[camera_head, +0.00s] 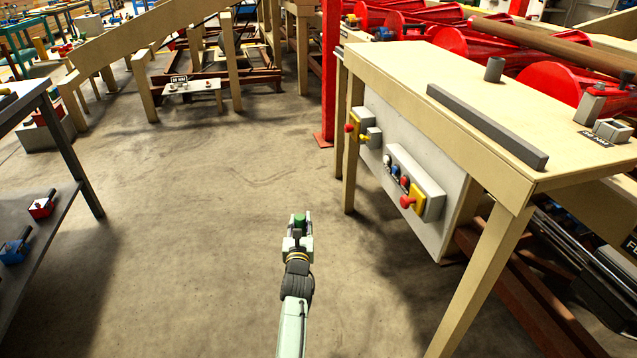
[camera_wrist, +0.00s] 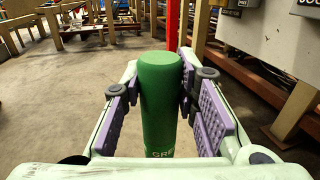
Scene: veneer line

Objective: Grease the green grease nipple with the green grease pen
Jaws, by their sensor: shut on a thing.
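My gripper (camera_wrist: 161,112) is shut on the green grease pen (camera_wrist: 160,90), a green cylinder held between its purple pads. The pen stands along the gripper, with part of a white label showing low on it in the wrist view. In the head view my gripper (camera_head: 298,237) is out over bare floor, left of the wooden table, and the green top of the pen (camera_head: 299,219) shows between the fingers. I cannot make out a green grease nipple in either view.
The wooden table (camera_head: 400,75) at right bears a grey bar (camera_head: 485,125) and a small grey cylinder (camera_head: 494,70). A control box with a red button (camera_head: 415,185) hangs below. A grey shelf (camera_head: 45,235) holds red and blue items at left. Concrete floor (camera_head: 200,200) between is clear.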

